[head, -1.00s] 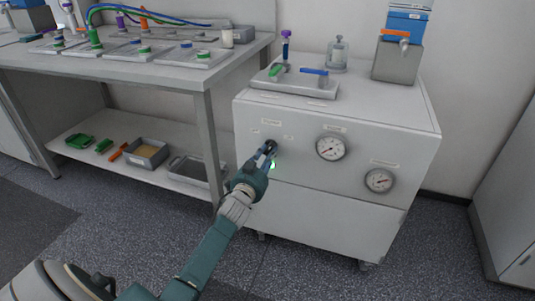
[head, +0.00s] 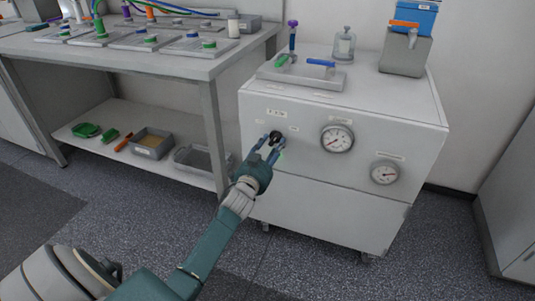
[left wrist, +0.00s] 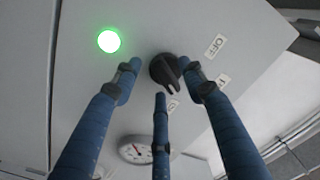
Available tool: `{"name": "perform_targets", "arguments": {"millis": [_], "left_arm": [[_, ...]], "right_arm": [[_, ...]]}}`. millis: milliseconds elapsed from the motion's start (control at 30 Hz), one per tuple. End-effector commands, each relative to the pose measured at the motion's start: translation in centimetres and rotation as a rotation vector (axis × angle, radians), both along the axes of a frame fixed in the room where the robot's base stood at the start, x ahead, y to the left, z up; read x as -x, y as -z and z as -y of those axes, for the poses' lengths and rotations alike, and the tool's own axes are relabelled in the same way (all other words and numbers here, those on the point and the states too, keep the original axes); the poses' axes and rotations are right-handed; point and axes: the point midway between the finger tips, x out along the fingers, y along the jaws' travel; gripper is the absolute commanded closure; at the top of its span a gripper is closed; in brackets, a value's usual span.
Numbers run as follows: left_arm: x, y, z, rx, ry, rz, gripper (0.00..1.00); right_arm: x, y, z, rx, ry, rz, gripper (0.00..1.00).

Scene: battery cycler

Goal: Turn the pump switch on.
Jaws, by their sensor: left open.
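The pump switch (head: 275,136) is a black rotary knob on the front of the white cabinet (head: 330,205). In the left wrist view, the knob (left wrist: 163,68) has its ridge pointing downward, toward a label partly hidden by a finger. An OFF label (left wrist: 215,46) sits up and to the right. A round green lamp (left wrist: 109,41) beside the knob is lit. My left gripper (head: 273,144) is open in front of the knob, its blue fingers spread around it. In the left wrist view the fingertips (left wrist: 160,79) appear close to the knob; contact cannot be told. My right gripper is not in view.
Two gauges (head: 337,138) (head: 384,173) are right of the knob. A workbench (head: 150,65) is close on the left.

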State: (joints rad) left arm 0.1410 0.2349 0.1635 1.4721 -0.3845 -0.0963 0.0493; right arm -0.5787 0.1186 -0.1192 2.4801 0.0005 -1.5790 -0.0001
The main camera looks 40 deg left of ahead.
Motion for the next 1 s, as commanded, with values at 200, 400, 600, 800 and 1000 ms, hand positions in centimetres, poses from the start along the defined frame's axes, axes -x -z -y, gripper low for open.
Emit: {"name": "perform_targets", "arguments": {"millis": [200,400,600,800,1000], "left_arm": [[4.0,0.2,1.0,0.0,0.001,-0.002,0.58],[8.1,0.1,2.0,0.001,0.001,-0.003,0.58],[10.5,0.0,2.5,0.0,0.0,0.0,0.58],[11.1,0.0,2.7,0.0,0.001,0.001,0.58],[11.1,0.0,2.7,0.0,0.001,0.001,0.58]], "right_arm": [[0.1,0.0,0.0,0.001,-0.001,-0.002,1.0],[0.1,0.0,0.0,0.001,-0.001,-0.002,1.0],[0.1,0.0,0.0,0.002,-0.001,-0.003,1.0],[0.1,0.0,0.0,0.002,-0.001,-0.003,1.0],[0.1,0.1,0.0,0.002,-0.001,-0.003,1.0]]}}
